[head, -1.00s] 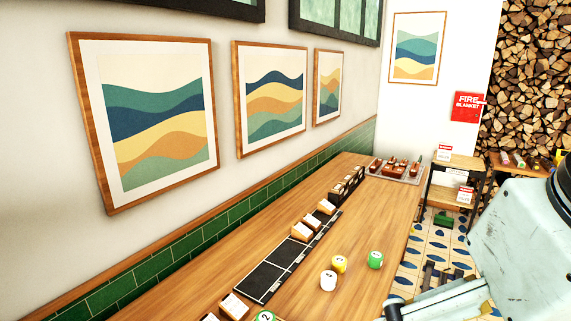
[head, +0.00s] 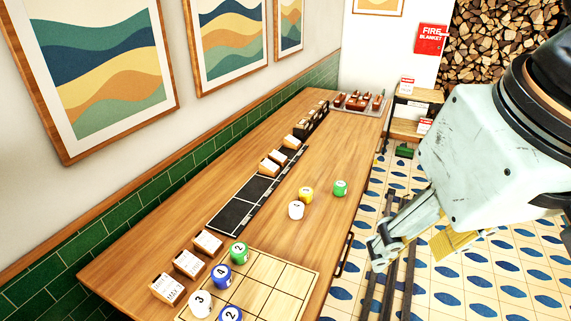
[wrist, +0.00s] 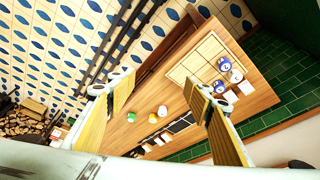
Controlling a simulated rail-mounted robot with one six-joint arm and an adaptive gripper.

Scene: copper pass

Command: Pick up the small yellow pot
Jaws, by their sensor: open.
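The small yellow pot (head: 306,194) stands on the wooden counter, between a white pot (head: 296,210) and a green pot (head: 340,188). In the wrist view the yellow pot (wrist: 152,118) shows small, some way off, between the white and green ones. My gripper (head: 408,247) is beyond the counter's right edge, over the tiled floor and apart from all pots. In the wrist view its two yellow-padded fingers (wrist: 150,92) are spread wide with nothing between them.
A dark gridded mat (head: 240,205) lies left of the pots. A pale wooden grid board (head: 285,283) is at the near end, with several numbered pots on and beside it. Small label blocks (head: 188,263) stand along the wall side. A tray (head: 358,104) sits at the far end.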

